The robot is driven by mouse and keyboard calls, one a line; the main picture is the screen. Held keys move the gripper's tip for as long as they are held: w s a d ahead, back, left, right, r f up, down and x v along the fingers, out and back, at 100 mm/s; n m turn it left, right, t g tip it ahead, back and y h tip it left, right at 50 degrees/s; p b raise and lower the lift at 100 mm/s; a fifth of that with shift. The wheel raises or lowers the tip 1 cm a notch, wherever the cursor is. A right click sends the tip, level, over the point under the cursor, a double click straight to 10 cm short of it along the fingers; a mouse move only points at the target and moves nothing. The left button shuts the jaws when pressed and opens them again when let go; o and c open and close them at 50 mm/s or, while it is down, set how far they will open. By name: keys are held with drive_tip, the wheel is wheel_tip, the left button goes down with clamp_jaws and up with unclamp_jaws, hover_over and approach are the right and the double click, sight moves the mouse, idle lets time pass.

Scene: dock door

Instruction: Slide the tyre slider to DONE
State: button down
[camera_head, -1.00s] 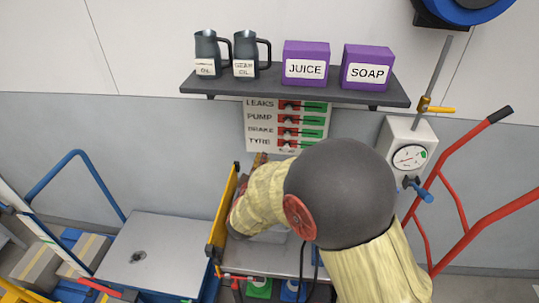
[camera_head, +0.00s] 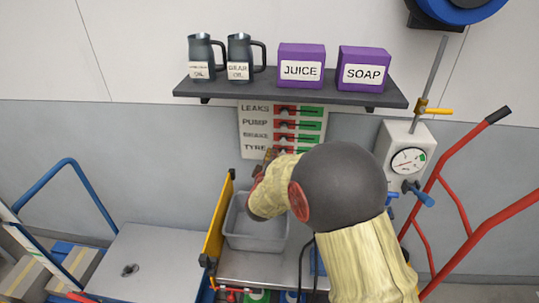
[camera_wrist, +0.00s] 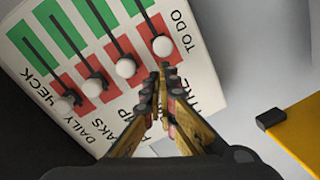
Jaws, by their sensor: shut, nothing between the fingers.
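The white check board (camera_head: 245,122) hangs on the wall under the shelf, with rows labelled LEAKS, PUMP, BRAKE and TYRE. Each row has a red left part and a green right part in the head view. The tyre slider's round white knob (camera_wrist: 163,46) is in the red part, beside the TO DO lettering. The other white knobs are also at red. My gripper (camera_wrist: 165,78) is shut and empty, its tips just short of the tyre knob in the wrist view; contact cannot be told. In the head view my gripper (camera_head: 267,157) is partly hidden, below the TYRE row.
A grey bin (camera_head: 238,241) stands on the bench below, beside a yellow panel (camera_head: 216,226). A shelf (camera_head: 290,97) with two jugs and two purple boxes juts out above the board. A gauge box (camera_head: 407,150) and red hand truck (camera_head: 447,190) are right.

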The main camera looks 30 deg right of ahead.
drive_tip(key=s+d, duration=0.5)
drive_tip(key=d, duration=0.3)
drive_tip(key=shift+s, duration=0.2)
drive_tip(key=shift+w, duration=0.1)
